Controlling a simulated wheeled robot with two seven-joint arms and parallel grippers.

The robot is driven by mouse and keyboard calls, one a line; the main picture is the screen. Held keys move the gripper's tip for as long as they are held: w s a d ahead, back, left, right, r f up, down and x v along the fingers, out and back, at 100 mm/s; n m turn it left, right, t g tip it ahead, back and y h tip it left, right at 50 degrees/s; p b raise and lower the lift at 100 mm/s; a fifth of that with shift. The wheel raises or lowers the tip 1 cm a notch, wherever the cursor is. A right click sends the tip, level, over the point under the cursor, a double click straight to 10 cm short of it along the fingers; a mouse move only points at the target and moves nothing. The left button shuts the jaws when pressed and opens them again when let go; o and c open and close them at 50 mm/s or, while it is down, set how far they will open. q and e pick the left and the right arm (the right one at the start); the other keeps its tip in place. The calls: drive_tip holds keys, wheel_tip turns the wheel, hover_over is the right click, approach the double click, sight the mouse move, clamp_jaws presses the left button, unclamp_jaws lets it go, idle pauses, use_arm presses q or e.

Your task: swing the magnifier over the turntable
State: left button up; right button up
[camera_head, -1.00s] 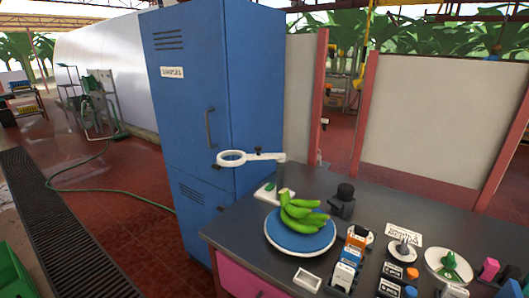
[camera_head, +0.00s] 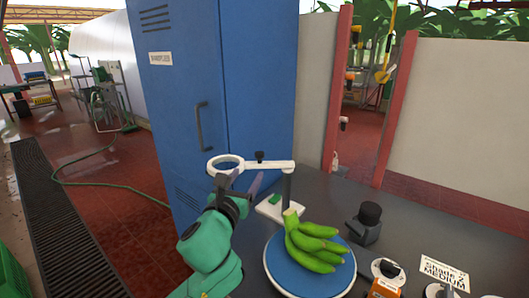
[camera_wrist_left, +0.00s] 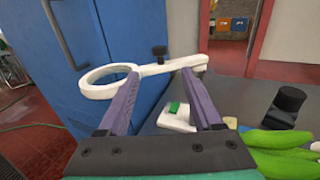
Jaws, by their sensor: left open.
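The white magnifier (camera_head: 226,165) is a ring on a horizontal arm, held by a post on a white base (camera_head: 270,209) at the table's back left. Its ring points left, toward the blue cabinet, away from the turntable. The blue turntable (camera_head: 285,272) carries a bunch of green bananas (camera_head: 313,246). My left gripper (camera_head: 242,183) is open just below the magnifier's arm and ring. In the left wrist view the magnifier (camera_wrist_left: 150,70) crosses beyond the two purple fingers (camera_wrist_left: 160,90); I cannot tell whether they touch it. My right gripper is not in view.
A tall blue cabinet (camera_head: 180,80) stands behind and left of the magnifier. A black-knobbed block (camera_head: 368,224) stands right of the turntable. A sign card (camera_head: 444,272) and small items lie at the table's front right. The grey table (camera_head: 420,220) is bare at the back right.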

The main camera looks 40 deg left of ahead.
use_arm(q)
drive_tip(key=b, duration=0.4)
drive_tip(key=p, duration=0.1)
approach(258, 155)
drive_tip(key=x, duration=0.3)
drive_tip(key=p+x, duration=0.1)
drive_tip(key=x, duration=0.6)
drive_tip(key=shift+w, duration=0.2)
drive_tip(key=shift+w+a, duration=0.2)
drive_tip(key=shift+w, duration=0.15)
drive_tip(key=shift+w+a+f, duration=0.1)
drive_tip(key=shift+w+f, duration=0.05)
drive_tip(key=shift+f, duration=0.05)
drive_tip(key=c, duration=1)
clamp_jaws()
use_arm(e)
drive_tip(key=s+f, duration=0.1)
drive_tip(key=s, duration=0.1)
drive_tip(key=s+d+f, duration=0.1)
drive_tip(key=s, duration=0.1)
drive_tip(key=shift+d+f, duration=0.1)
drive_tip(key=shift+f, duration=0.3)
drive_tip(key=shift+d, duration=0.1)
